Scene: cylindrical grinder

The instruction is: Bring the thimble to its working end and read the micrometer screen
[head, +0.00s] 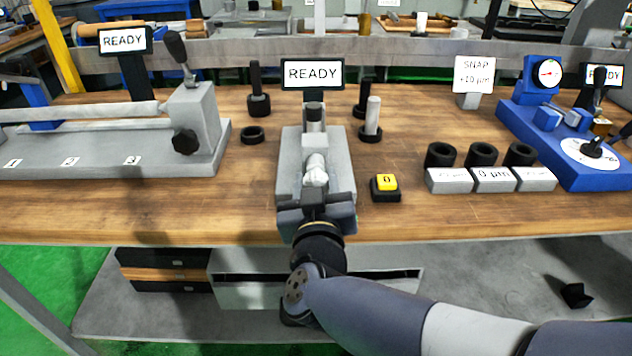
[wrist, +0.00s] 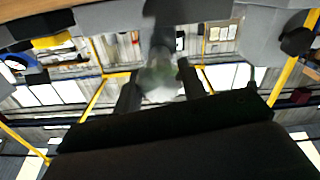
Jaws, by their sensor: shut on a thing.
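The micrometer stands on a grey block base (head: 338,150) in the middle of the bench in the head view. Its screen (head: 312,73) at the back reads READY. A pale, rounded thimble (head: 316,170) sticks up toward the front of the base. My gripper (head: 316,190) is at the front end of the base, shut on the thimble. In the wrist view the thimble (wrist: 160,82) is a blurred grey-green shape between the two dark fingers of my gripper (wrist: 158,88). The fingertips are partly hidden by the gripper body in the head view.
A small black box with a yellow 0 button (head: 387,183) sits just right of the base. Gauge blocks (head: 492,180) with black rings lie farther right, before a blue dial device (head: 590,160). A long grey fixture (head: 100,150) fills the left. Black and grey pins (head: 372,118) stand behind.

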